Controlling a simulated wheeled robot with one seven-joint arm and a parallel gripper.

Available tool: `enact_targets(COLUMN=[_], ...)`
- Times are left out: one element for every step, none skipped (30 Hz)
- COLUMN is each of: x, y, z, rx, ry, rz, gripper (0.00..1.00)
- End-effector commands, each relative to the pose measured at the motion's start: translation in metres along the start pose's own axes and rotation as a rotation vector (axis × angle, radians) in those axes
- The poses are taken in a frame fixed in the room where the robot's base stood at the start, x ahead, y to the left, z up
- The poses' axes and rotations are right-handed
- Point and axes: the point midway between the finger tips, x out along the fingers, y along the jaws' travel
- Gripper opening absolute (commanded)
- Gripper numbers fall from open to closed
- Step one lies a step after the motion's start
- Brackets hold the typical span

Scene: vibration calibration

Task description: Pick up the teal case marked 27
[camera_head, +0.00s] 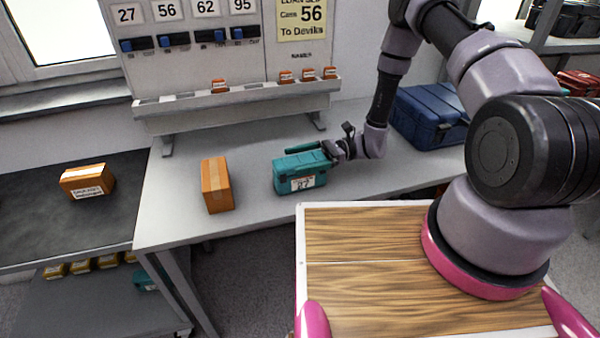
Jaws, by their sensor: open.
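The teal case (290,181) with a white label reading 27 stands on the light grey bench (240,230). My gripper (333,152) is at the case's upper right end, with its fingers open close to the top of the case. I cannot tell whether a finger touches the case. The arm reaches down to it from the right, and part of the case's right end is hidden behind the gripper.
An orange box (216,185) stands left of the case on the bench. A blue case (430,117) stands behind my arm at the right. A panel with numbers and switches (190,40) rises behind, above a ledge (240,100) with small orange items. Another orange box (88,180) lies on the dark surface at left.

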Motion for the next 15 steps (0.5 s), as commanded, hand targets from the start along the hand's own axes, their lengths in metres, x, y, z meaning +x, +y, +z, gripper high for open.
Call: enact_targets(x=[0.0002,0.0001,0.0,0.0,-0.0001,-0.0001,-0.0001,-0.0001,-0.0001,-0.0002,-0.0002,-0.0002,-0.0003,-0.0003,-0.0001], y=[-0.0001,-0.0002,-0.0002,-0.0002,-0.0002,-0.0002,-0.0002,-0.0002,-0.0003,-0.0003,-0.0003,-0.0003,-0.0003,-0.0003,-0.0006], z=[0.0,0.0,0.0001,0.0001,0.0001,0.0001,0.0001,0.0001,0.0001,0.0001,0.0001,0.0001,0.0001,0.0001,0.0006], rx=[0.0,0.0,0.0,0.0,0.0,0.0,0.0,0.0,0.0,0.0,0.0,0.0,0.0,0.0,0.0], ry=[0.0,0.0,0.0,0.0,0.0,0.0,0.0,0.0,0.0,0.0,0.0,0.0,0.0,0.0,-0.001], rz=[-0.001,-0.001,-0.001,-0.001,-0.001,-0.001,-0.001,-0.001,-0.001,-0.001,-0.001,-0.001,-0.001,-0.001,-0.001], gripper=[1.0,1.0,1.0,1.0,1.0,0.89,0.77,0.66,0.5,0.39,0.27,0.12,0.01,0.0,0.0])
